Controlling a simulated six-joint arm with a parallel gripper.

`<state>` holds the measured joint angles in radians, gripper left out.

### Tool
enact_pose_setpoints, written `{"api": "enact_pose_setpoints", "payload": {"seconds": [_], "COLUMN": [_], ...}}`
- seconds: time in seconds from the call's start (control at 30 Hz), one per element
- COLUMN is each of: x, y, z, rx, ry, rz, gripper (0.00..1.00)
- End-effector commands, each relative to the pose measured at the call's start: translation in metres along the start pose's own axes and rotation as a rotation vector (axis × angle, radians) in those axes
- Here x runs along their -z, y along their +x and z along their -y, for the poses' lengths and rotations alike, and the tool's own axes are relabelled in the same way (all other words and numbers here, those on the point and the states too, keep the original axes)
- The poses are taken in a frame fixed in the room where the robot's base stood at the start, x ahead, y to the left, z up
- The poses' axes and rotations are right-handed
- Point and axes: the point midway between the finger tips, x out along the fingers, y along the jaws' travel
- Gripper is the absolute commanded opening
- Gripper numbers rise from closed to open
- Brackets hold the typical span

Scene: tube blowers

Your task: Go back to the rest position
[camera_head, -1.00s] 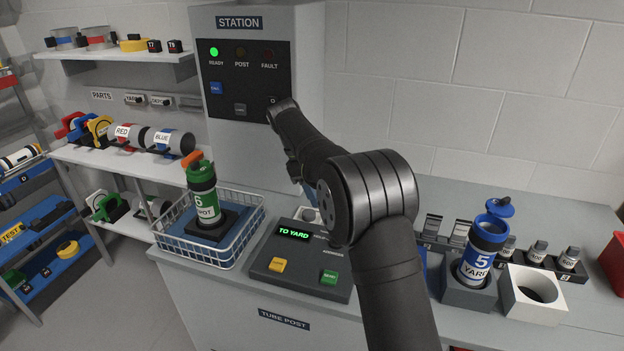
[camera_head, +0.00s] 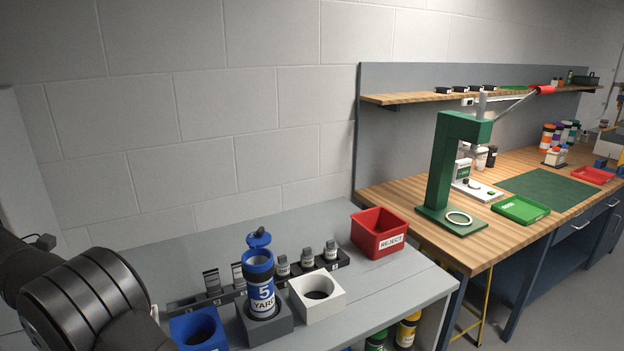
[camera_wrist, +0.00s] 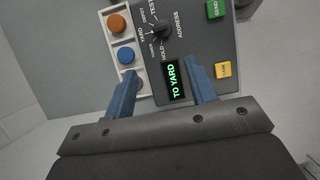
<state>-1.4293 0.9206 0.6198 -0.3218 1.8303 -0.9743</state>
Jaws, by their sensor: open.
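My gripper (camera_wrist: 160,95) shows in the wrist view with its two blue fingers apart and nothing between them. It hangs above the dark control panel, whose display (camera_wrist: 174,82) reads "TO YARD". The panel's black dial (camera_wrist: 162,28), green SEND button (camera_wrist: 215,9) and yellow button (camera_wrist: 223,70) are in the same view. Orange (camera_wrist: 116,23) and blue (camera_wrist: 126,55) round pieces sit in a pale tray beside the panel. In the head view only part of my arm shows at the lower left, and the gripper is outside the picture.
A blue tube marked 5 YARD (camera_head: 261,285), lid open, stands in a grey holder (camera_head: 265,328). Beside it are a white holder (camera_head: 317,296), a blue holder (camera_head: 197,328) and a red REJECT bin (camera_head: 379,232). A green press (camera_head: 447,170) stands on the wooden bench.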

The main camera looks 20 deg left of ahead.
Motion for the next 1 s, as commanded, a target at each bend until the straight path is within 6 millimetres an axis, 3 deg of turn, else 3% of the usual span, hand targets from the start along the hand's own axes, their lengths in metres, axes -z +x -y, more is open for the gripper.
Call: {"api": "enact_pose_setpoints", "payload": {"seconds": [0.27, 0.8, 1.0], "x": [-0.001, -0.001, -0.001], "y": [0.024, 0.130, 0.160], "z": [0.000, 0.000, 0.000], "rx": [0.003, 0.004, 0.003], "ry": [0.000, 0.000, 0.000], "rz": [0.002, 0.003, 0.002], "gripper": [0.51, 0.51, 0.51]}}
